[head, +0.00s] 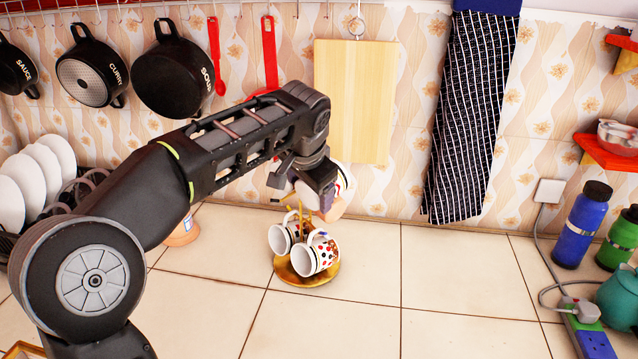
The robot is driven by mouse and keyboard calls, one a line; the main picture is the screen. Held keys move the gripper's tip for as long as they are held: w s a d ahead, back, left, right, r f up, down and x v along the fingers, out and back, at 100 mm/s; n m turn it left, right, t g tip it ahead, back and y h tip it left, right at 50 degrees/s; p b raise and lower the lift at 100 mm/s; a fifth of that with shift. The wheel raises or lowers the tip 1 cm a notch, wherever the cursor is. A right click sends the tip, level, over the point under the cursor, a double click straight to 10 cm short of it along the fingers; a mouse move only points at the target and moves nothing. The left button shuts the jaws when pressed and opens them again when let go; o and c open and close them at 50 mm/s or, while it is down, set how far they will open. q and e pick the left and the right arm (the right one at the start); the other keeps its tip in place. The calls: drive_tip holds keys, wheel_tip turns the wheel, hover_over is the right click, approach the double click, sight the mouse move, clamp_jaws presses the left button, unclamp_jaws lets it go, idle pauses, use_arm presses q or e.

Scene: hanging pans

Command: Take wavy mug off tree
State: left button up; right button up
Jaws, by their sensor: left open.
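A mug tree with a round golden base (332,277) stands on the tiled counter. Two white mugs hang low on its near side: a spotted mug (318,257) and, to its left, another white mug (280,240) whose pattern is hard to make out. A further white mug with red marks (345,179) shows partly behind my left gripper (308,206). I cannot tell which mug is the wavy one. My left gripper is open, pointing down at the top of the tree, just above the two lower mugs; its fingertips are partly hidden. My right gripper is out of view.
Black pans (172,78), red utensils and a wooden board (352,100) hang on the wall behind. A dark checked towel (470,115) hangs right of them. Plates (35,170) stand at left. Bottles (582,225) and a power strip (590,338) stand at right. The front counter is clear.

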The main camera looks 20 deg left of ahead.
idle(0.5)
use_arm(q)
drive_tip(key=c, duration=1.4)
drive_tip(key=shift+r, duration=0.2)
drive_tip(key=shift+r, duration=0.6)
drive_tip(key=s+d+b, duration=0.1)
drive_tip(key=s+d, duration=0.2)
drive_tip(key=d, duration=0.2)
drive_tip(key=s+d+b, duration=0.1)
drive_tip(key=s+d, duration=0.3)
drive_tip(key=s+d+b, duration=0.2)
drive_tip(key=s+d, duration=0.1)
drive_tip(key=d, duration=0.2)
drive_tip(key=shift+s+d, duration=0.3)
drive_tip(key=shift+d, duration=0.05)
